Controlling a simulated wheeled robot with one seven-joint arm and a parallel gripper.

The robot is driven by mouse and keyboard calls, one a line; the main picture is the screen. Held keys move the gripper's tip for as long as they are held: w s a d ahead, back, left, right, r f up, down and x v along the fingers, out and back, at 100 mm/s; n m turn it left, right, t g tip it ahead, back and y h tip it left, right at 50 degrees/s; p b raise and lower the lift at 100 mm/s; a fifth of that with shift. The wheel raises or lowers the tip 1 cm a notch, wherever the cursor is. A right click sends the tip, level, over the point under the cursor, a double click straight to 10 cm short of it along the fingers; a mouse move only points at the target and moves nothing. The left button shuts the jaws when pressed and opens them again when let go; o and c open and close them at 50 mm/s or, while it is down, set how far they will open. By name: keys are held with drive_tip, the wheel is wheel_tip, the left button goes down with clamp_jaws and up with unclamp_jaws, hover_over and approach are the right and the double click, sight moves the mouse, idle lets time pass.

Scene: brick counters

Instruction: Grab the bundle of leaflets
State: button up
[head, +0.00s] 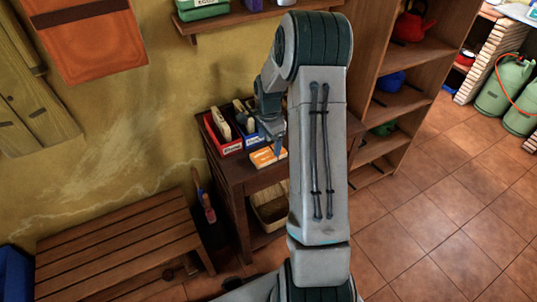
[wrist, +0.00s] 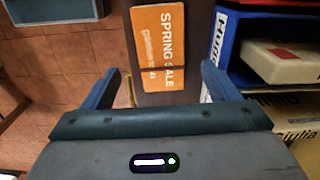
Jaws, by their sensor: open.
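The bundle of leaflets (head: 264,158) is a flat orange stack lying near the front edge of a small dark wooden table (head: 232,172). My gripper (head: 277,150) is over the table, close to the bundle. In the wrist view the open fingers (wrist: 159,70) point toward the bundle, one on each side of its near end, with nothing held between them. My arm hides part of the table's right side in the head view.
A red tray (head: 223,146) and a blue tray (wrist: 227,48) holding items stand beside the bundle. A slatted bench (head: 120,245) is at the left front. An open shelf unit (head: 403,100) stands to the right, with bare tiled floor (head: 440,215) before it.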

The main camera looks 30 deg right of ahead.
sight(269, 153)
drive_tip(key=shift+f+p, duration=0.75)
drive_tip(key=shift+f, duration=1.85)
drive_tip(key=shift+c, duration=0.3)
drive_tip(key=c, duration=1)
